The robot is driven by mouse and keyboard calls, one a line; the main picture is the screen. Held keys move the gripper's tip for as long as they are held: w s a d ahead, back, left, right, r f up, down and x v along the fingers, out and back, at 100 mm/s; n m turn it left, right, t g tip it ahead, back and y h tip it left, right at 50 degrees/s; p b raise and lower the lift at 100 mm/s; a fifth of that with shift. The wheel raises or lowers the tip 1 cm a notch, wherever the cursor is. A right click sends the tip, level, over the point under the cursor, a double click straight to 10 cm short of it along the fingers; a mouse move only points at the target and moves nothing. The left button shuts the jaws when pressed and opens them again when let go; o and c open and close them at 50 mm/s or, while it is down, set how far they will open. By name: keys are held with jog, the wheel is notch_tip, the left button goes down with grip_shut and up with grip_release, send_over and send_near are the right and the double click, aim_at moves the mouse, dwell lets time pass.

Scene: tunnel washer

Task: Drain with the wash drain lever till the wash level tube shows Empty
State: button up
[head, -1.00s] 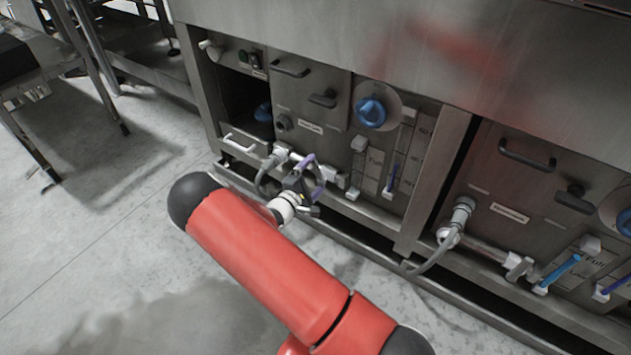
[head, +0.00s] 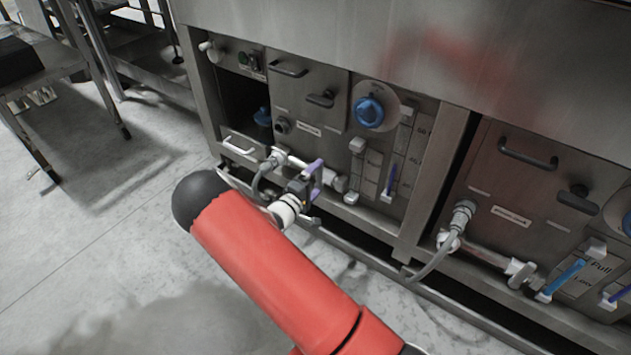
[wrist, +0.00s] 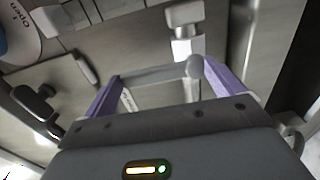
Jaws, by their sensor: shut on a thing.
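My gripper (head: 312,180) is at the low pipe of the left module in the head view. In the wrist view its purple fingers (wrist: 160,88) are closed around a grey bar with a round end, the drain lever (wrist: 155,75). The lever's pivot is hidden by the gripper. The level tube (head: 355,171) stands just right of the gripper, beside a scale marked Full. No coloured liquid shows in it; its bottom is too small to read. The tube's upper fitting (wrist: 184,17) also shows in the wrist view.
A second tube (head: 391,179) with a dark blue column stands to the right. A blue dial (head: 368,112) and dark handles are above. The right module has a tube with light blue liquid (head: 565,276) and a hose (head: 440,255). Open floor lies left.

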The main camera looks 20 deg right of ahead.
jog(key=o, duration=1.1)
jog(key=shift+c, duration=0.2)
jog(key=v, duration=0.8)
jog(key=s+d+r+m+g+y+p, duration=0.1)
jog(key=s+d+r+m+g+y, duration=0.1)
jog(key=s+d+r+m+g, duration=0.4)
jog(key=s+d+r+m+g+y+p, duration=0.15)
jog(key=s+r+g, duration=0.25)
jog(key=s+r, duration=0.5)
jog(key=s+a+r+t+y+p, duration=0.1)
jog(key=s+a+r+t+y, duration=0.1)
jog(key=s+r+y, duration=0.3)
jog(key=s+a+r+t+y+p, duration=0.1)
jog(key=s+a+r+y, duration=0.3)
jog(key=s+r, duration=0.6)
jog(key=shift+s+a+r+t+y, duration=0.35)
jog(key=shift+a+r+t+y, duration=0.05)
jog(key=shift+r+t+y, duration=0.45)
